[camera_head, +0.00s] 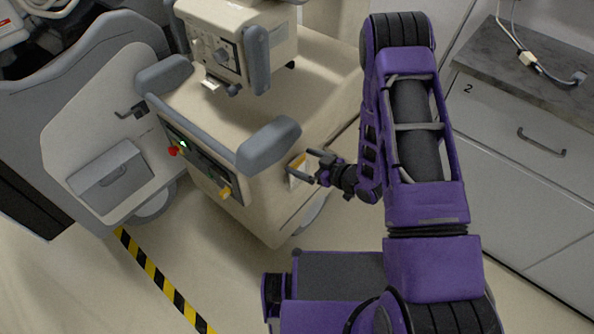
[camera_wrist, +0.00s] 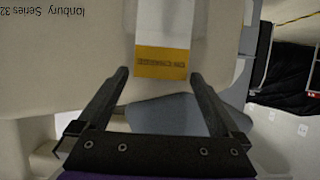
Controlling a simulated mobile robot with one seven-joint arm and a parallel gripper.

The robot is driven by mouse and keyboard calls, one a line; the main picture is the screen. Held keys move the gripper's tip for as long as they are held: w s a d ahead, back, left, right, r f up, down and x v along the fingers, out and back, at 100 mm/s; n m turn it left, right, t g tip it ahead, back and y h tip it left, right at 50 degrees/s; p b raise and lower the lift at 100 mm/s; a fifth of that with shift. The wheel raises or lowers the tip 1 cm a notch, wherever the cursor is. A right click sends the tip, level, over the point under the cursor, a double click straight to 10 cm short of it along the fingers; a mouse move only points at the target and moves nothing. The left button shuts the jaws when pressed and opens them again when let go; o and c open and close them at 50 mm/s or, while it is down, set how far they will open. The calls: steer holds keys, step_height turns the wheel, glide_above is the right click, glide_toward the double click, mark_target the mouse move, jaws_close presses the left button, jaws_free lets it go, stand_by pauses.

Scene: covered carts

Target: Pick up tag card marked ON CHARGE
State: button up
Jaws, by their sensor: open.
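The tag card (camera_wrist: 162,38) is white with an orange band, on which ON CHARGE reads upside down in the wrist view. It lies against the cream side of the cart and also shows small in the head view (camera_head: 295,168). My gripper (camera_wrist: 161,76) is open, with one black finger on each side of the card's orange end. The card lies between the fingertips in the picture, with a gap on each side. I cannot tell how deep the fingers reach. In the head view my gripper (camera_head: 301,162) is at the cart's right side.
The cream cart (camera_head: 270,205) has grey corner bumpers (camera_head: 268,143) and carries a monitor-like device (camera_head: 235,40). A grey-white cart (camera_head: 75,150) stands to the left. Drawers (camera_head: 520,130) under a grey countertop stand at the right. Floor is open beside the striped tape (camera_head: 160,280).

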steer(key=shift+w+a+f, duration=0.1)
steer(key=shift+a, duration=0.1)
steer(key=c, duration=1.5)
